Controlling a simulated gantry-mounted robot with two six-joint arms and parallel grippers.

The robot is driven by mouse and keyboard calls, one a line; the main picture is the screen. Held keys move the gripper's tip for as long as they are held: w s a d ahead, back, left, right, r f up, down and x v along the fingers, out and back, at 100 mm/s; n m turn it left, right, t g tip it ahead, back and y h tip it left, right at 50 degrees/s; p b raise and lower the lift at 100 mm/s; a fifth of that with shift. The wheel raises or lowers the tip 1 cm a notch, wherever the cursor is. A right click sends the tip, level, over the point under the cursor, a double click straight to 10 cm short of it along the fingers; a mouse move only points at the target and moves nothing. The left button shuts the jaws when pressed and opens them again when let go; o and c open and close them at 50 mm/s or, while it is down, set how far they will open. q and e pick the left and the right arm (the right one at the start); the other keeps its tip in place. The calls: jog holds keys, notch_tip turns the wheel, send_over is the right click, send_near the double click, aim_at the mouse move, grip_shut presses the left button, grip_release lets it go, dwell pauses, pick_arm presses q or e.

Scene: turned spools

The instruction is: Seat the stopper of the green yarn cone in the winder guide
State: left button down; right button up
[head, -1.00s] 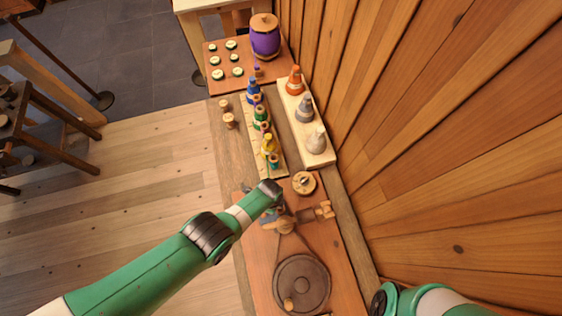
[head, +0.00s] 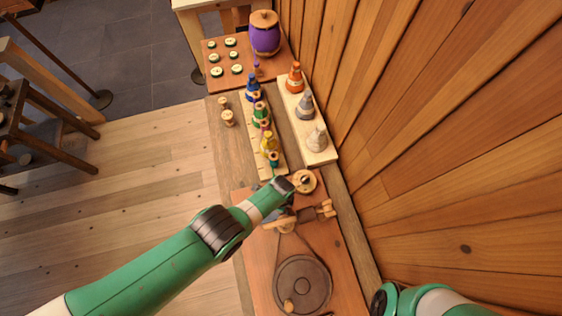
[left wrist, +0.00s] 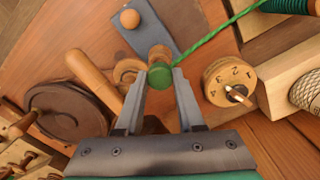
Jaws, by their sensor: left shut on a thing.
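My left gripper (left wrist: 160,82) is shut on the green stopper (left wrist: 158,73), which sits between the fingertips in the left wrist view. Green yarn runs taut from it to the upper right, toward green windings at the edge. A wooden collar (left wrist: 160,54) shows just beyond the stopper; I cannot tell whether it belongs to the stopper or to the winder guide. A blue-grey plate (left wrist: 148,27) with a wooden ball lies behind. In the head view the green yarn cone (head: 261,116) stands in the rack, and my left arm hides the fingertips. My right gripper is out of view.
A numbered wooden dial (left wrist: 229,80) is close to the right of the fingers. A dark wheel (head: 302,284) lies at the front of the bench. Blue (head: 253,89) and yellow (head: 269,143) cones stand in the rack. A pale board (head: 318,157) holds more cones along the wall.

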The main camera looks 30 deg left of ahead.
pick_arm(q)
jog(key=shift+f, duration=0.1)
jog(key=shift+f+b, duration=1.15)
jog(key=shift+b, duration=0.1)
jog(key=shift+c, duration=0.2)
grip_release()
jog(key=shift+r, duration=0.1)
jog(key=shift+r, duration=0.1)
notch_tip(320, 180, up, 9)
jog(key=p, duration=0.9)
jog(key=shift+p, duration=0.3)
